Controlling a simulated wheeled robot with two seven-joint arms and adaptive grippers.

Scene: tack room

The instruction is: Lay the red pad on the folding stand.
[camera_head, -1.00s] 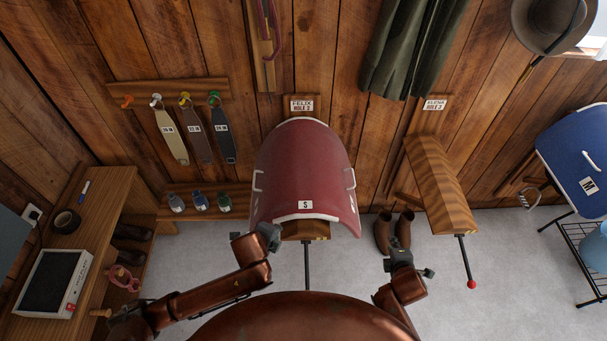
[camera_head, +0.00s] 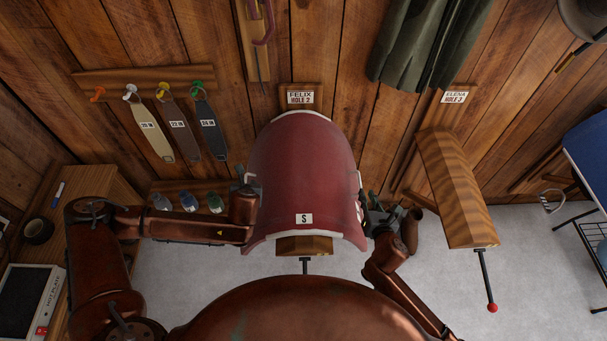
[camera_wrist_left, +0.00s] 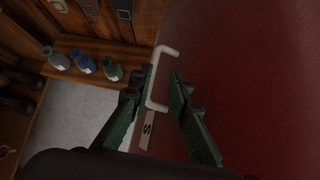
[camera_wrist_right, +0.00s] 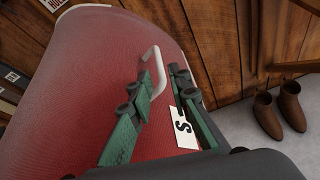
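The red pad (camera_head: 300,170), curved and tagged S, lies over the wooden rack (camera_head: 304,245) under the FELIX sign. My left gripper (camera_head: 245,178) is at the pad's left side; in the left wrist view its open fingers (camera_wrist_left: 158,88) stand on either side of a white handle (camera_wrist_left: 164,52). My right gripper (camera_head: 370,205) is at the right side; in the right wrist view its open fingers (camera_wrist_right: 161,88) straddle the other white handle (camera_wrist_right: 154,60). Neither looks closed on it. A black-legged stand (camera_head: 578,240) shows partly at the right edge, under a blue pad (camera_head: 592,150).
An empty wooden rack (camera_head: 455,190) with a red-tipped rod stands to the right. Brown boots (camera_wrist_right: 280,112) are on the floor beside my right gripper. Bottles (camera_head: 188,202) stand on a shelf at left, near a wooden bench (camera_head: 95,185).

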